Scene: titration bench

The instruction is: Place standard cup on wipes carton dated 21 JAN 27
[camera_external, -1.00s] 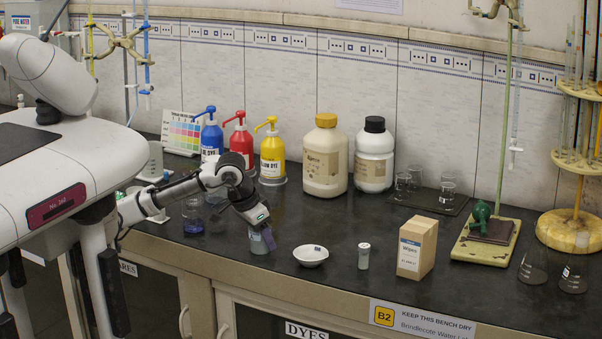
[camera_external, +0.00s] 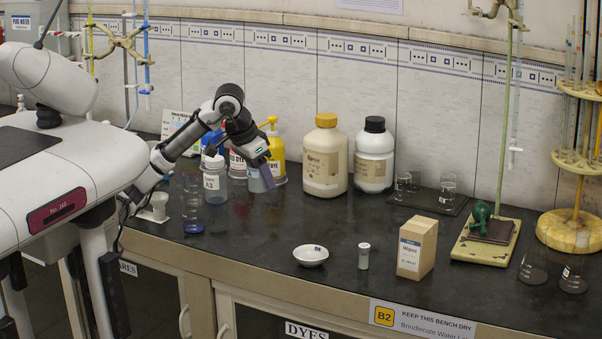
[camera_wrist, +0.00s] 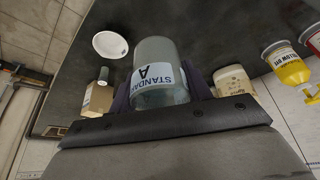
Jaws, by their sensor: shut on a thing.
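My gripper (camera_external: 264,176) is shut on the standard cup (camera_wrist: 158,65), a clear greyish cup with a white label reading "STANDARD A". The cup also shows as a pale grey shape beside the gripper's finger in the external view (camera_external: 254,182). It is held up above the bench, left of and behind the dish. The wipes carton (camera_external: 416,250), a tan box with a white and blue label, stands upright at the right front of the bench. Its date is too small to read. A tan box in the wrist view looks like the same carton (camera_wrist: 97,98).
Dye pump bottles, including the yellow one (camera_external: 274,150), and large jars (camera_external: 326,160) stand behind.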

